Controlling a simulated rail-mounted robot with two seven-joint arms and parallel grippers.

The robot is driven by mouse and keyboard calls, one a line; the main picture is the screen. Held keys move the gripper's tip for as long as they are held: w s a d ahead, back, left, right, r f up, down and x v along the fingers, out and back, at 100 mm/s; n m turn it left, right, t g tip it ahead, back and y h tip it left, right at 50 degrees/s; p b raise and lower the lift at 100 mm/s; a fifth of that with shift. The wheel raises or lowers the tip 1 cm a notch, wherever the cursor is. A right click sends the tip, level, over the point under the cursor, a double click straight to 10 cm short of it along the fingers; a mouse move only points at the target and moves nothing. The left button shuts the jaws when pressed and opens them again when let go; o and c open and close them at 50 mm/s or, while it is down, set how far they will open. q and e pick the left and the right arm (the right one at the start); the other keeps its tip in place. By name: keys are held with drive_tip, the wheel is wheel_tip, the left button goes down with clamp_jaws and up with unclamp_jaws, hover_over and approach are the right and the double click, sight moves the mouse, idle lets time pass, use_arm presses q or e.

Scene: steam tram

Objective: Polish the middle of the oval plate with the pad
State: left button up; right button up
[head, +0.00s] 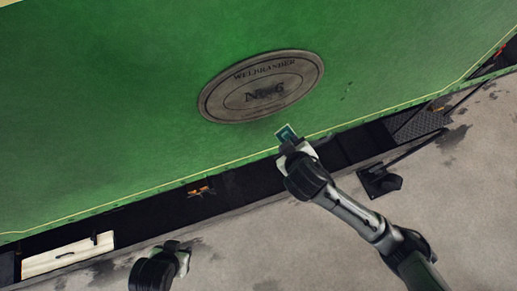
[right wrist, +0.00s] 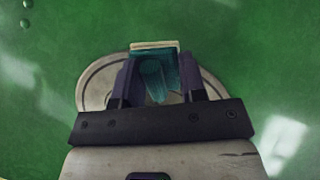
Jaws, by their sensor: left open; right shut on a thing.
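The oval plate (head: 262,86) is a dull grey-brown plaque with a raised rim on the green tram side. It reads "WELBRANDER" and "No 6", with dark smudging about its middle. My right gripper (head: 291,143) is shut on the teal pad (head: 286,132), just below the plate's lower edge in the head view. In the right wrist view the pad (right wrist: 158,76) sits between the fingers, with the plate (right wrist: 97,84) behind it, partly hidden. The pad appears apart from the plate. My left gripper (head: 184,257) is open and empty at the lower left.
The green tram side (head: 120,110) is bare around the plate. Below it runs a dark underframe (head: 240,190) with a step plate (head: 420,122) at right and a pale box (head: 68,255) at lower left. Grey ground (head: 290,245) lies in front.

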drive_tip(key=a+r+t+y+b, duration=0.2)
drive_tip(key=a+r+t+b, duration=0.3)
drive_tip(key=a+t+b, duration=0.3)
drive_tip(key=shift+m, duration=0.3)
drive_tip(key=w+a, duration=0.1)
drive_tip(key=w, duration=0.2)
drive_tip(key=w+a, duration=0.1)
drive_tip(key=w, duration=0.1)
drive_tip(key=shift+a+r, duration=0.25)
drive_tip(key=shift+a, duration=0.05)
drive_tip(key=shift+w+a, duration=0.1)
drive_tip(key=shift+w, duration=0.2)
drive_tip(key=shift+w+a, duration=0.15)
drive_tip(key=shift+w, duration=0.4)
idle(0.4)
